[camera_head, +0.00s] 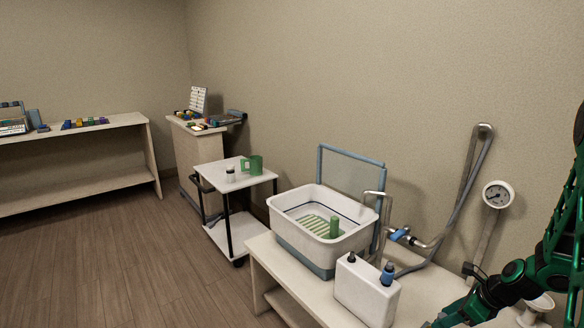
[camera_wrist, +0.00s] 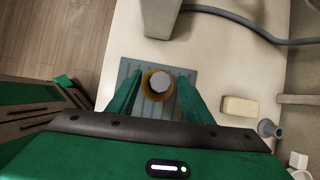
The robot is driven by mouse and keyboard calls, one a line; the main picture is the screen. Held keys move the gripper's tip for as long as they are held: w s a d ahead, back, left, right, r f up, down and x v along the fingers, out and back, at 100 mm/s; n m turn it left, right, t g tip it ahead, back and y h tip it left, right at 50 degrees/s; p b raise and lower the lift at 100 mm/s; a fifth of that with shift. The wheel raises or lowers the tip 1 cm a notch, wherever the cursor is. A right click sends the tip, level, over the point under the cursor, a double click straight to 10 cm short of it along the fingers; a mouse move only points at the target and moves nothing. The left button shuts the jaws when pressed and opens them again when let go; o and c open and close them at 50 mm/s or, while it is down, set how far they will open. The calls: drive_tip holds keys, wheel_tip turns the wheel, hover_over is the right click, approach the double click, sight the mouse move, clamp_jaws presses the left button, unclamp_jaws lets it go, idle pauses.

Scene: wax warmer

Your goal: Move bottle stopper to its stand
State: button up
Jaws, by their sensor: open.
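In the wrist view, a small round piece with a pale grey faceted top (camera_wrist: 158,82) and a brown-yellow ring around it stands on a flat grey-blue mat (camera_wrist: 133,68). I cannot tell for sure whether this is the bottle stopper or part of its stand. My gripper (camera_wrist: 157,80) is open, with one green finger on each side of the round piece. Contact cannot be made out. In the head view, a white container (camera_head: 366,292) has a dark cap (camera_head: 351,257) and a blue cap (camera_head: 388,272) on top. My gripper is mostly cut off there at the lower right.
A pale block (camera_wrist: 240,106) and a grey-blue fitting (camera_wrist: 268,130) lie to the right. A grey hose (camera_wrist: 235,17) runs along the top. The white tub (camera_head: 286,226), metal pipe (camera_head: 466,190) and gauge (camera_head: 496,194) stand beyond. A cart (camera_head: 213,172) is farther left.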

clamp_jaws()
drive_tip(key=shift+r, duration=0.4)
idle(0.7)
drive_tip(key=shift+r, duration=2.8)
